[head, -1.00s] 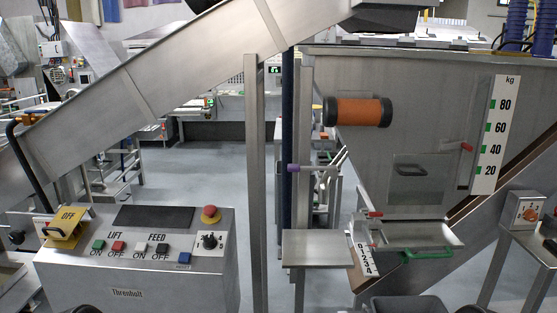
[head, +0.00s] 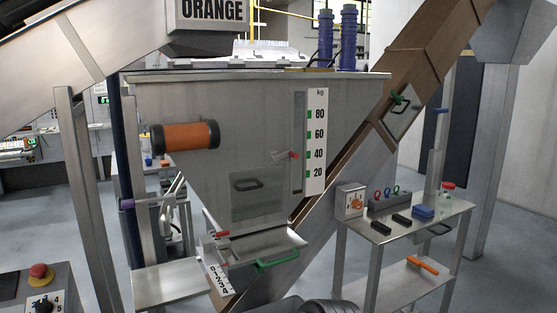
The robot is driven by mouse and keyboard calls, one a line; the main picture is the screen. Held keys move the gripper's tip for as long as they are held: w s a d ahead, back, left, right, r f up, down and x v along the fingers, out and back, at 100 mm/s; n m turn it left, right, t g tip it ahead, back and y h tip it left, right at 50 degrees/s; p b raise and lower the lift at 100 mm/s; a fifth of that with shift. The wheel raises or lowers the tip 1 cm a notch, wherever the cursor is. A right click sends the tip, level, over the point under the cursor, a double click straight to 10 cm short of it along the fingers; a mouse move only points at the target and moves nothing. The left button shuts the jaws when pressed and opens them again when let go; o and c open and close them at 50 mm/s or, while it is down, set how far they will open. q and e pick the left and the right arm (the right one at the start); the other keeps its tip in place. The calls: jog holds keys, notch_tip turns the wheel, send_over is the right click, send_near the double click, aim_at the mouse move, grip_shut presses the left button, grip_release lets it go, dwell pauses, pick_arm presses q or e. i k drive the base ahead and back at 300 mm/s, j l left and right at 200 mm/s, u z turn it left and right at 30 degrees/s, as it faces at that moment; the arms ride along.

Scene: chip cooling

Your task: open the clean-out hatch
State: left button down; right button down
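A grey rectangular hatch panel (head: 258,195) with a dark loop handle (head: 248,184) sits low on the front of the steel hopper (head: 240,110). It looks closed, flush with the wall. I cannot tell from any label which panel is the clean-out hatch. Neither of my grippers is in view.
Below the hopper are a tray with a green handle (head: 278,259) and a steel shelf (head: 172,285). A steel side table (head: 405,222) with small items stands right. An orange roller (head: 186,135) juts from the hopper. A control panel (head: 35,290) is at lower left.

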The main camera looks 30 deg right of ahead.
aim_at(256, 193)
jog(key=z, duration=1.3)
jog(key=i+l, duration=0.45)
jog(key=l, duration=0.3)
jog(key=i+l, duration=0.25)
jog(key=l, duration=0.1)
